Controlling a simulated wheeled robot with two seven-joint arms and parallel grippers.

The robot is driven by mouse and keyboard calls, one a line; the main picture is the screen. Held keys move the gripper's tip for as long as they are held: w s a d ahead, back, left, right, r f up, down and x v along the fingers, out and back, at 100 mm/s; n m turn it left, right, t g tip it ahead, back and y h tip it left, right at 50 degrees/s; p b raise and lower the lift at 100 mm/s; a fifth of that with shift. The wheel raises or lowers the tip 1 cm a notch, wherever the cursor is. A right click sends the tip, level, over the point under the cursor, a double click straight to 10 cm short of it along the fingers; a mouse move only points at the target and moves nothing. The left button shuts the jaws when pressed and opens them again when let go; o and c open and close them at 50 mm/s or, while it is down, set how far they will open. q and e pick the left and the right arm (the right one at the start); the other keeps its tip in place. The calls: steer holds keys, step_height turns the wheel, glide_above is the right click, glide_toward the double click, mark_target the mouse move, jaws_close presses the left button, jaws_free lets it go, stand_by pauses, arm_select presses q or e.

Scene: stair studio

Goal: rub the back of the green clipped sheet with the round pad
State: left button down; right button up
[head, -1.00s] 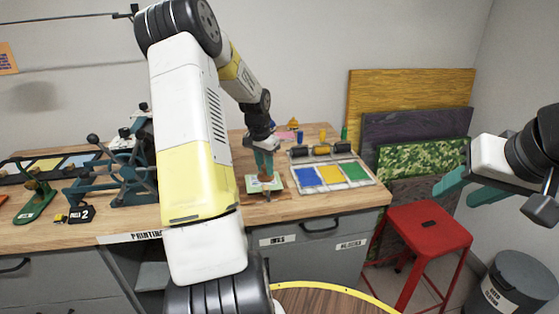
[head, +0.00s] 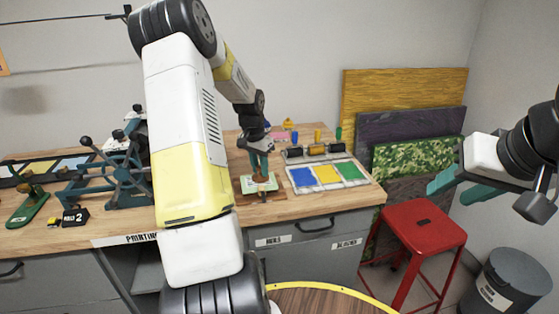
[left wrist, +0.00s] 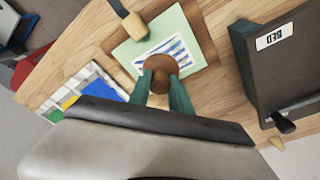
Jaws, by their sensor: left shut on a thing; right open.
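The green sheet (head: 246,185) lies on a wooden board on the bench. In the left wrist view the sheet (left wrist: 178,24) carries a white patch with blue streaks. My left gripper (head: 259,164) is shut on the round brown pad (head: 260,178), which is over the streaked patch. In the left wrist view the pad (left wrist: 161,70) sits between the fingertips of my left gripper (left wrist: 163,84) and hides part of the patch. I cannot tell whether the pad touches the sheet. A tan block on a dark bar (left wrist: 134,24) meets the sheet's edge. My right gripper (head: 452,188) is open and empty, off the bench.
A teal press (head: 118,175) stands left. A dark box labelled BED (left wrist: 285,65) is near the left gripper. A red stool (head: 425,224) stands right of the bench.

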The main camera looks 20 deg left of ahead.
arm_select(q)
steer(key=shift+s+a, duration=0.55)
steer(key=shift+a, duration=0.35)
steer(key=shift+s+a, duration=0.5)
steer(key=shift+a, duration=0.35)
steer(key=shift+w+d+f, duration=0.1)
steer(key=shift+w+d, duration=0.2)
steer(key=shift+d, duration=0.2)
steer(key=shift+w+d, duration=0.25)
steer(key=shift+d, duration=0.25)
steer(key=shift+w+d, duration=0.5)
steer(key=shift+d, duration=0.3)
steer(key=shift+w+d, duration=0.5)
steer(key=shift+d, duration=0.3)
steer(key=shift+s+d, duration=0.35)
steer(key=shift+s, duration=0.15)
steer(key=shift+s+a, duration=0.55)
steer(key=shift+a, duration=0.35)
steer(key=shift+s+a, duration=0.5)
steer(key=shift+a, duration=0.4)
steer(key=shift+s+a, duration=0.5)
steer(key=shift+a, duration=0.3)
steer(key=shift+w+d, duration=0.25)
steer(key=shift+d, duration=0.25)
steer(key=shift+w+d, duration=0.25)
steer(key=shift+d, duration=0.2)
steer(key=shift+d, duration=0.1)
